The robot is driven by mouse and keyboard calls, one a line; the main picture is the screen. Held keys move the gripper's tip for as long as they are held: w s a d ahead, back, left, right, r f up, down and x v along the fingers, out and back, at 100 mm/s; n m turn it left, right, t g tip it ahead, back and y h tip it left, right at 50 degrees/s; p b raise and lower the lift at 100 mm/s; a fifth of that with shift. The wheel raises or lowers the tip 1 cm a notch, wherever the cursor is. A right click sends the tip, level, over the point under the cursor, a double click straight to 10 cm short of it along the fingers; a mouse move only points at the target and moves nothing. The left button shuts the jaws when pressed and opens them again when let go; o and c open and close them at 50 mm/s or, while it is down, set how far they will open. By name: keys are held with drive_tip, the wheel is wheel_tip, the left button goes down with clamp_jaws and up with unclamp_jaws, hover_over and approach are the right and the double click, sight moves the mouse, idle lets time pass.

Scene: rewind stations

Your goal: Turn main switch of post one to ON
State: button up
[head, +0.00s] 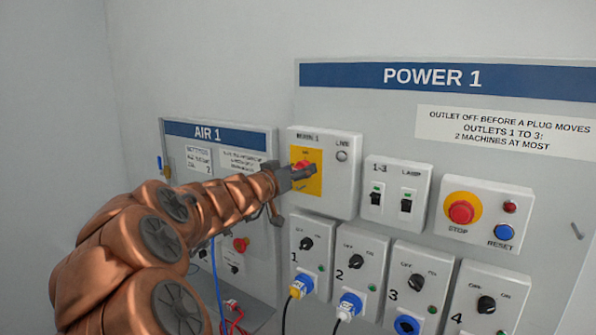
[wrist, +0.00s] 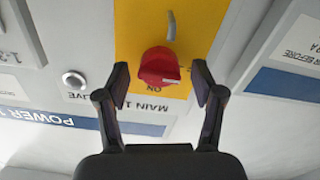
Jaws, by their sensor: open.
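The main switch of post one is a red rotary knob (wrist: 160,62) on a yellow plate (wrist: 135,25), on a grey box marked MAIN 1. In the wrist view, which is upside down, an ON mark shows beside the knob. My gripper (wrist: 161,76) is open, with one fingertip on each side of the knob. I cannot tell whether the fingers touch it. In the head view my gripper (head: 303,174) partly covers the knob and its yellow plate (head: 311,187). The knob's exact pointing direction is not clear. The LIVE lamp (head: 342,156) looks pale grey.
The POWER 1 panel (head: 330,100) also carries two small switches (head: 391,202), a red STOP button (head: 461,212) and a blue RESET button (head: 505,232). Outlet boxes with black knobs sit below. The AIR 1 panel (head: 262,142) is at left, behind my arm.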

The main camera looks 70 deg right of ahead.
drive_tip(key=c, duration=1.1)
